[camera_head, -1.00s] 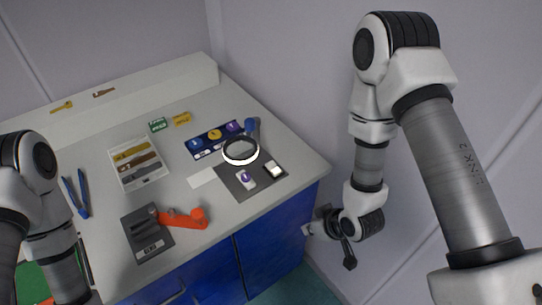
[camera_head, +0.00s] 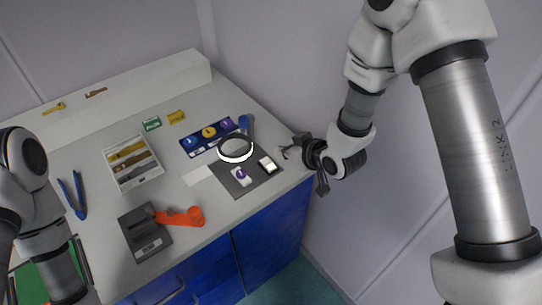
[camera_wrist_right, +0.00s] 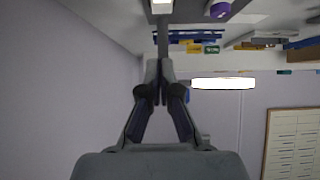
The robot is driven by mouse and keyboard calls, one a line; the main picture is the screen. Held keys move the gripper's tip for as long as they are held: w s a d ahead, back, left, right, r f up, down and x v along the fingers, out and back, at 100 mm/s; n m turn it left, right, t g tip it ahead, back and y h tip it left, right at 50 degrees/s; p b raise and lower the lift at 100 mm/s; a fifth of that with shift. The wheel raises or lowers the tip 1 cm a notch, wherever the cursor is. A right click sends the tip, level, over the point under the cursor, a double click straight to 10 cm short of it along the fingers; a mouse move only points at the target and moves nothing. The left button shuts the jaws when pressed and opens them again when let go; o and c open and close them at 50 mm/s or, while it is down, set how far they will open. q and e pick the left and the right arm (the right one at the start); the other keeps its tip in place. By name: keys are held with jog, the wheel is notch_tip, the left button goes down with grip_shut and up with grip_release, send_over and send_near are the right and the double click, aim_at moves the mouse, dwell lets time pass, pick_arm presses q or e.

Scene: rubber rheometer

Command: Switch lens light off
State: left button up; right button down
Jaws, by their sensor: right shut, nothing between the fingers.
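The magnifier lens (camera_head: 236,150) has a bright white ring and stands over the dark mat (camera_head: 254,187). Its glowing edge also shows in the right wrist view (camera_wrist_right: 223,83). A small white-topped block (camera_head: 267,165) sits on the mat's right part; it also appears in the wrist view (camera_wrist_right: 161,6). A white piece with a purple round top (camera_head: 240,175) sits to its left. My right gripper (camera_head: 284,153) is by the bench's right edge, to the right of the block and apart from it. Its fingers (camera_wrist_right: 160,82) are shut and empty. My left gripper is out of view.
A blue strip with coloured discs (camera_head: 209,134) lies behind the lens. A compartment tray (camera_head: 134,163), blue pliers (camera_head: 73,194) and a dark device with an orange handle (camera_head: 146,233) lie to the left. The wall stands close on the right.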

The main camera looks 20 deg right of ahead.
jog(key=p, duration=0.1)
send_over(266, 159)
jog(key=s, duration=0.3)
jog(key=f, duration=0.1)
jog(key=d+f, duration=0.1)
jog(key=f, duration=0.1)
jog(key=shift+w+f, duration=0.15)
jog(key=shift+f, duration=0.1)
jog(key=f, duration=0.1)
jog(key=f+p, duration=0.1)
jog(key=f, duration=0.1)
jog(key=shift+w+a+f, duration=0.1)
jog(key=shift+w+f, duration=0.15)
jog(key=shift+f, duration=0.4)
jog(key=shift+w+f+b, duration=0.15)
jog(key=shift+f+b, duration=0.3)
jog(key=shift+b, duration=0.05)
jog(key=shift+r, duration=0.3)
jog(key=shift+a, duration=0.1)
